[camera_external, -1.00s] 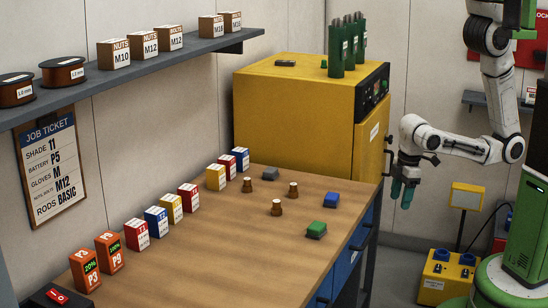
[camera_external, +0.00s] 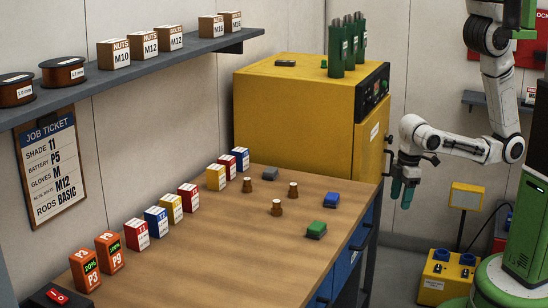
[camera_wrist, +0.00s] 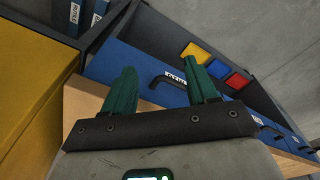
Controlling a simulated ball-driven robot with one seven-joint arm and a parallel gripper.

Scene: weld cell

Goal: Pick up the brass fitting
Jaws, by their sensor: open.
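Three small brass-coloured fittings stand upright on the wooden bench in the external view: one at the back left (camera_external: 247,185), one at the right (camera_external: 293,190) and one nearer the front (camera_external: 277,208). I cannot tell which one the task means. My gripper (camera_external: 404,193) hangs off the bench's right side, fingers pointing down, well apart from the fittings. In the wrist view its two green fingers (camera_wrist: 162,88) are spread with nothing between them. No fitting shows in the wrist view.
The bench (camera_external: 215,245) also holds a green block (camera_external: 316,229), a blue block (camera_external: 332,200), a grey block (camera_external: 269,173) and a row of small boxes along the wall. A yellow cabinet (camera_external: 290,110) stands behind it. The bench's front middle is clear.

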